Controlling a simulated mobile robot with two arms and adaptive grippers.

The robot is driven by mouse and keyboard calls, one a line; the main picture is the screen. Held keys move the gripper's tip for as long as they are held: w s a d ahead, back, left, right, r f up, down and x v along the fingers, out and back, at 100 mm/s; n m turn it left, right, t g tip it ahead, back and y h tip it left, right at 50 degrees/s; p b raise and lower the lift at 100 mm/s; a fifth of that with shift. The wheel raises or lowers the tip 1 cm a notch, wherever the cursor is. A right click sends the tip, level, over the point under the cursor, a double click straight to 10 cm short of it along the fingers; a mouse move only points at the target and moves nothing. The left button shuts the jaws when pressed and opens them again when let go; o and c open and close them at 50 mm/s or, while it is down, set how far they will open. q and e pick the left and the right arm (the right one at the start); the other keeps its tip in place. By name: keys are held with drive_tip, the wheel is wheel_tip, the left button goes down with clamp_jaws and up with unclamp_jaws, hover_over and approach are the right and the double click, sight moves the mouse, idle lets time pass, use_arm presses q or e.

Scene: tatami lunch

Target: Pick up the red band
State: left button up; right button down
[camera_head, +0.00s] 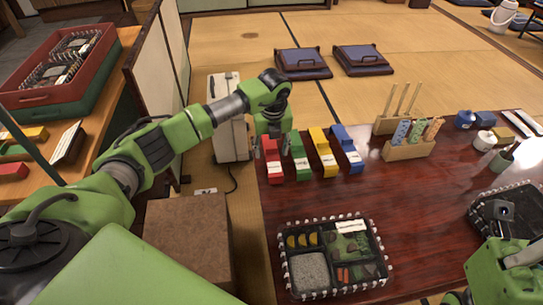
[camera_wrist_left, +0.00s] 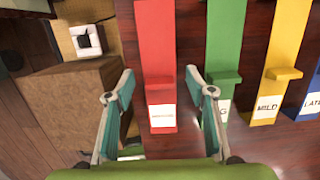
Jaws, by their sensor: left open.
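The red band (camera_head: 274,163) stands at the left end of a row of coloured bands on the dark red table, near its left edge. It has a white label at its front end. In the left wrist view the red band (camera_wrist_left: 156,50) runs lengthwise between the fingertips of my left gripper (camera_wrist_left: 159,73). The fingers are open and apart, one on each side of it, with no clear contact. In the head view my left gripper (camera_head: 271,137) hangs over the band's far end and hides part of it. My right gripper is only partly in view at the lower right; its jaws are unclear.
A green band (camera_head: 301,166) stands close to the right of the red one, then a yellow (camera_head: 325,160) and a blue band (camera_head: 349,157). A lunch box (camera_head: 283,262) lies nearer. A brown box (camera_head: 188,225) stands left of the table. A wooden holder (camera_head: 409,150) is further right.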

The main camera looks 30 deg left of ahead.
use_arm(q)
drive_tip(key=shift+c, duration=0.4)
drive_tip(key=c, duration=0.8)
drive_tip(key=shift+o, duration=0.2)
drive_tip(key=shift+r, duration=0.1)
